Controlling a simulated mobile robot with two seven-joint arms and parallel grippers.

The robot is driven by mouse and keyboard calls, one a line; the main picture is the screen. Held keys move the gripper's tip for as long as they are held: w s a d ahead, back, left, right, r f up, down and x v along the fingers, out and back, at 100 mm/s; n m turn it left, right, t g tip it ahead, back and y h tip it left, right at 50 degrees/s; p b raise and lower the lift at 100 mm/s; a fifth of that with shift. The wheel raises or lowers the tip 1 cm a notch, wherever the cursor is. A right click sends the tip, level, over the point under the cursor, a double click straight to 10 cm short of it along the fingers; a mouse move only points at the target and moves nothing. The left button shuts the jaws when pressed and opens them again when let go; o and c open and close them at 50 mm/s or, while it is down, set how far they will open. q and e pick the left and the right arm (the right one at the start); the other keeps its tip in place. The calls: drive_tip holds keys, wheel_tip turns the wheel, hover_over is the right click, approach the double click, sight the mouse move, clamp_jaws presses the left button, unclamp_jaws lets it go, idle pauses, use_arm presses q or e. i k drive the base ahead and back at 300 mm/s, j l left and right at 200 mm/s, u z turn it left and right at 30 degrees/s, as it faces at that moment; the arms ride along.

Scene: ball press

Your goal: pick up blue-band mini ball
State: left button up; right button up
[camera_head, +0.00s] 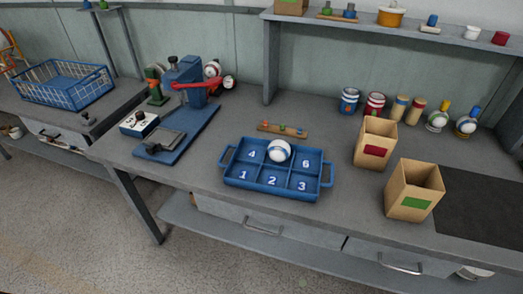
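A white ball with a blue band (279,151) sits in the blue six-compartment tray (226,156). It is in the back middle compartment, between those marked 4 and 6, and hides any number there. The other compartments, marked 1, 2, 3, 4 and 6, look empty. Neither of my grippers is in view, and nothing is touching the ball.
A blue press (185,85) with a red lever stands left of the tray. Two cardboard boxes, red-marked (376,130) and green-marked (424,173), stand right. A small peg rack (282,130) lies behind the tray. Several cans and bottles line the back. The counter before the tray is clear.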

sight(279, 150)
drive_tip(key=z, duration=0.45)
drive_tip(key=j+z, duration=0.2)
drive_tip(key=z, duration=0.2)
drive_tip(key=j+z, duration=0.2)
drive_tip(key=z, duration=0.15)
drive_tip(key=j+z, duration=0.2)
drive_tip(key=z, duration=0.2)
drive_tip(key=k+j+z, duration=0.25)
drive_tip(key=j, duration=0.15)
drive_tip(key=k+j+z, duration=0.2)
drive_tip(key=j, duration=0.2)
drive_tip(key=k+j, duration=0.15)
drive_tip(key=j, duration=0.15)
drive_tip(key=k+j, duration=0.1)
drive_tip(key=j, duration=0.25)
